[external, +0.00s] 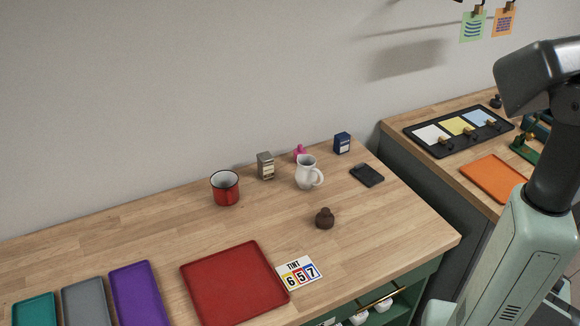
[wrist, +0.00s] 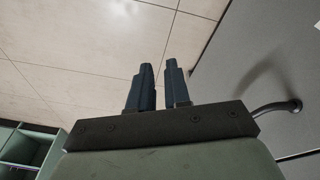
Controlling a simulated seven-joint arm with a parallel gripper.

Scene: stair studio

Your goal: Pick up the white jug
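The white jug (external: 306,173) stands upright on the wooden table in the external view, toward the back right, with its handle facing right. My gripper (wrist: 160,82) shows only in the wrist view. Its two dark fingers are apart with an empty gap between them. In the external view my arm is at the right edge, well away from the jug, and the gripper itself is out of frame.
Around the jug are a pink object (external: 300,153), a grey tin (external: 265,166), a red mug (external: 225,188), a blue box (external: 342,143), a black slab (external: 367,175) and a brown knob-topped object (external: 325,218). A red tray (external: 235,284) and a tint card (external: 299,273) lie in front.

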